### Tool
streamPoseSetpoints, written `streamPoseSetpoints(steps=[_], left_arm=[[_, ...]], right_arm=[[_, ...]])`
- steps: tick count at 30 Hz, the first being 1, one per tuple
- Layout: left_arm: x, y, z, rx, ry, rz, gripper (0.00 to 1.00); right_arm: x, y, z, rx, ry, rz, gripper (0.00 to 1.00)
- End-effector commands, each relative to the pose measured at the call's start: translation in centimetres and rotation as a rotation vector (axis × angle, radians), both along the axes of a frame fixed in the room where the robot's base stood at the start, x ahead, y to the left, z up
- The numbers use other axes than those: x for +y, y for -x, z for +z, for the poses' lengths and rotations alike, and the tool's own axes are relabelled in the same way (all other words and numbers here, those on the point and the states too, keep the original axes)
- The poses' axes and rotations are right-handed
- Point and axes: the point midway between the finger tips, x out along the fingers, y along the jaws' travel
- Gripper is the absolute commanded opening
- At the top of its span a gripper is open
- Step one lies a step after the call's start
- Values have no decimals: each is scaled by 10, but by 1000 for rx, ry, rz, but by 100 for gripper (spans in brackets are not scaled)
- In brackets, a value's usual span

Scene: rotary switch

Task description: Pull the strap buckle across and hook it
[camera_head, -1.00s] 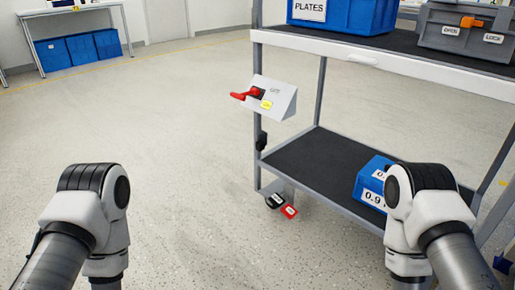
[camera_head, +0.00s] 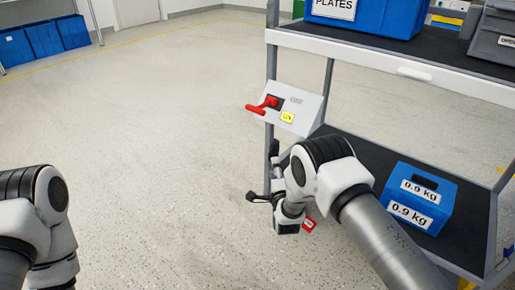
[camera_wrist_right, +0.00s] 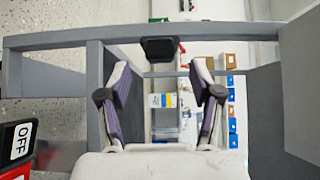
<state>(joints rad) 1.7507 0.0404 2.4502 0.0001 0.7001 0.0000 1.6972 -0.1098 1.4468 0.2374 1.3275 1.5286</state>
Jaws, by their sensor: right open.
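No strap buckle can be made out for sure. A small black block (camera_head: 273,150) sits on the cart's left front post below the switch panel. In the right wrist view a black block (camera_wrist_right: 159,49) shows on a grey bar, just beyond and between the fingertips. I cannot tell whether it is the buckle. My right gripper (camera_wrist_right: 160,70) is open and empty, its fingers apart. In the head view the right gripper (camera_head: 262,190) is beside the post, low and partly hidden by its wrist. My left gripper is out of view; only its arm shows.
Floor left of the cart is clear.

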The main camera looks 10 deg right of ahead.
Motion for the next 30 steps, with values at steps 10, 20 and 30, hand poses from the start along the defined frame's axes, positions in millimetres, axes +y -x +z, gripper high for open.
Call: streamPoseSetpoints(steps=[10,20,30], left_arm=[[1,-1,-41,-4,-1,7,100],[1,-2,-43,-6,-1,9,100],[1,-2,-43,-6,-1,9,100]], right_arm=[[-9,-60,-7,-2,0,-2,65],[-11,-73,-1,3,3,-1,65],[-11,-73,-2,3,2,-2,0]])
